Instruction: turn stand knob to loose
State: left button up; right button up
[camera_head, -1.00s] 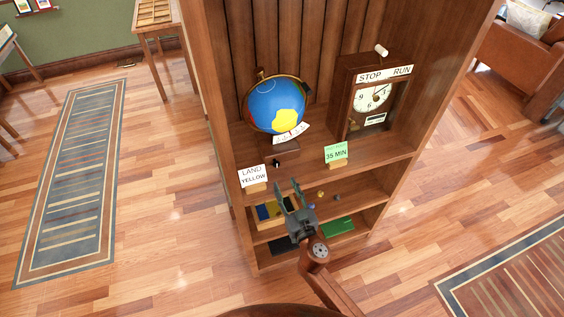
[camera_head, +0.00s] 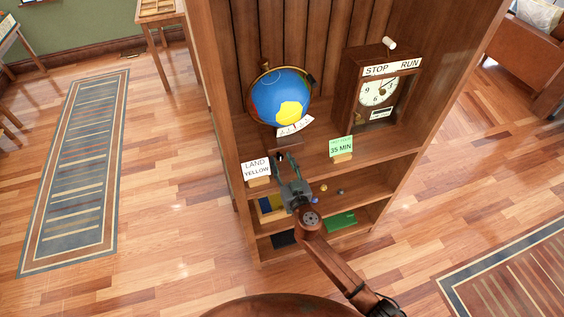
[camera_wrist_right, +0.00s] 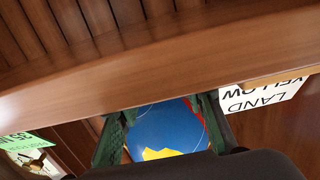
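The blue globe (camera_head: 279,95) with a yellow land patch sits in its brown ring on a stand (camera_head: 290,141), on the bookcase's upper shelf. The stand's small dark knob is not visible now; my right gripper covers that area at the base front. My right gripper (camera_head: 287,157) is open and empty, with its fingers pointing at the stand base. In the right wrist view, its two green fingers stand apart (camera_wrist_right: 160,130), with the globe (camera_wrist_right: 165,130) showing between them beyond a shelf edge. I cannot tell whether a finger touches the stand. My left gripper is not in view.
A "LAND YELLOW" card (camera_head: 256,168) stands close left of the gripper. A green "35 MIN" card (camera_head: 341,147) stands to the right. A clock with a STOP/RUN plate (camera_head: 376,90) is at the right. The shelf edge (camera_wrist_right: 160,65) crosses the wrist view. Small items lie on the lower shelf.

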jog(key=shift+c, duration=1)
grip_shut()
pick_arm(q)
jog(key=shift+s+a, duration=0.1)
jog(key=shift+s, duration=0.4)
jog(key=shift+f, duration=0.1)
pick_arm(e)
jog(key=shift+f+n, duration=0.1)
jog(key=shift+n, duration=0.9)
pick_arm(q)
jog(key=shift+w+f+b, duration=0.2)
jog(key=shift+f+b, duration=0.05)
jog(key=shift+b, duration=0.1)
pick_arm(e)
jog(key=n, duration=0.3)
jog(key=shift+a+n, duration=0.1)
jog(key=shift+n, duration=0.2)
